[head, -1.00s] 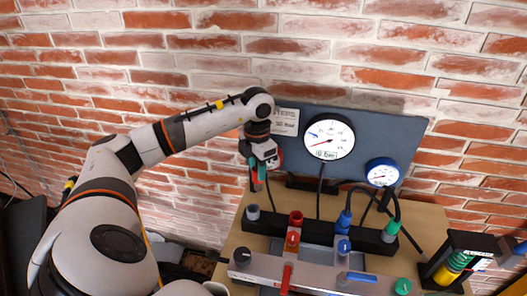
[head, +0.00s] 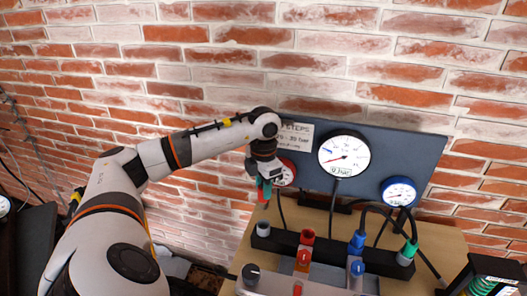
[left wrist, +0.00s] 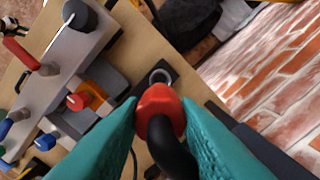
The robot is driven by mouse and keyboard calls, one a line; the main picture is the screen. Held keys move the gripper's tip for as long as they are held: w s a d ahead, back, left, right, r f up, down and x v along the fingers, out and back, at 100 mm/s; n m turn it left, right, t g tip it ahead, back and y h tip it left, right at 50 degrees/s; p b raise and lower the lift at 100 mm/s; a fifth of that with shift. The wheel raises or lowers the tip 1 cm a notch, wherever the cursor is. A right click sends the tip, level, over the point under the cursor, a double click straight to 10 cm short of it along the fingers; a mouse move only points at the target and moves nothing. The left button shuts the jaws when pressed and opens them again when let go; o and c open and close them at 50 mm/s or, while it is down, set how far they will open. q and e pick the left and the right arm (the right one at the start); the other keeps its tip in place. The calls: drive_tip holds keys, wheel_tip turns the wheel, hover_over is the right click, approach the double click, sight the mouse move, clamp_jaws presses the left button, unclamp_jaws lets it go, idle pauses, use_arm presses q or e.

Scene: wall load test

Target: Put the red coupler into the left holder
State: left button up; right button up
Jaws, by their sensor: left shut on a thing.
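My left gripper (head: 265,192) is shut on the red coupler (left wrist: 160,108), with its teal fingers on either side of it. A black hose runs from the coupler toward the wrist camera. The left holder (head: 263,229) is a grey ring at the left end of the black bar. It also shows in the left wrist view (left wrist: 160,76), just beyond the coupler. In the head view, the gripper is above this holder, with a gap visible between them. The coupler is mostly hidden by the fingers there.
A red port (head: 306,238) stands right of the left holder. A blue coupler (head: 357,241) and a green coupler (head: 408,252) with hoses stand farther right. The gauge panel (head: 375,160) rises behind the bar. A grey valve block (left wrist: 60,50) lies in front.

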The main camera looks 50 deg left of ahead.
sight(263, 209)
use_arm(q)
drive_tip(key=shift+f+b, duration=1.55)
drive_tip(key=shift+f, duration=0.8)
drive_tip(key=shift+f, duration=0.1)
drive_tip(key=shift+f+b, duration=0.7)
drive_tip(key=shift+f, duration=0.05)
drive_tip(key=shift+f, duration=0.25)
drive_tip(key=shift+f+b, duration=0.35)
drive_tip(key=shift+b, duration=0.1)
drive_tip(key=shift+f, duration=0.25)
drive_tip(key=shift+f+b, duration=0.5)
drive_tip(key=shift+b, duration=0.05)
drive_tip(key=shift+f, duration=0.2)
drive_tip(key=shift+f+b, duration=0.45)
drive_tip(key=shift+b, duration=0.05)
